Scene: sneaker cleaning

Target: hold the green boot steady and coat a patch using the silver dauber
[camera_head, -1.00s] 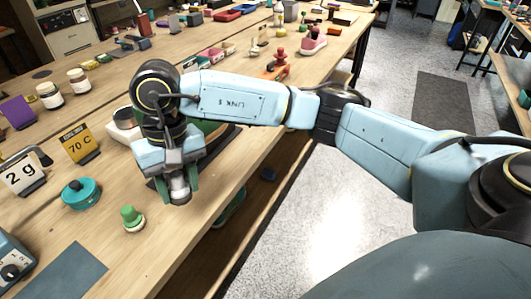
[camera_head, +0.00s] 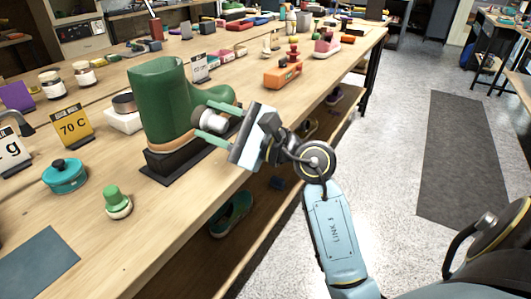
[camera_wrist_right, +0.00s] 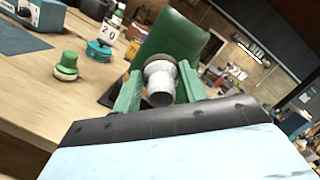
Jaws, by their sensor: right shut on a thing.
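The green boot (camera_head: 158,98) stands upright on a dark stand (camera_head: 172,165) near the table's front edge, its toe pointing right. My right gripper (camera_head: 207,127) has green fingers shut on the silver dauber (camera_head: 209,119). It holds the dauber in front of the boot's foot; I cannot tell whether the dauber touches the boot. In the right wrist view, the dauber (camera_wrist_right: 160,82) sits between the fingers with the boot (camera_wrist_right: 177,42) right behind it. My left gripper is not in view, and nothing visible holds the boot.
A green-knobbed piece (camera_head: 117,203) and a teal pot (camera_head: 65,176) stand left of the boot. A "70 C" card (camera_head: 72,128), a white block with a dark round top (camera_head: 123,112) and an orange block (camera_head: 283,73) are nearby. The front table edge is close below the boot.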

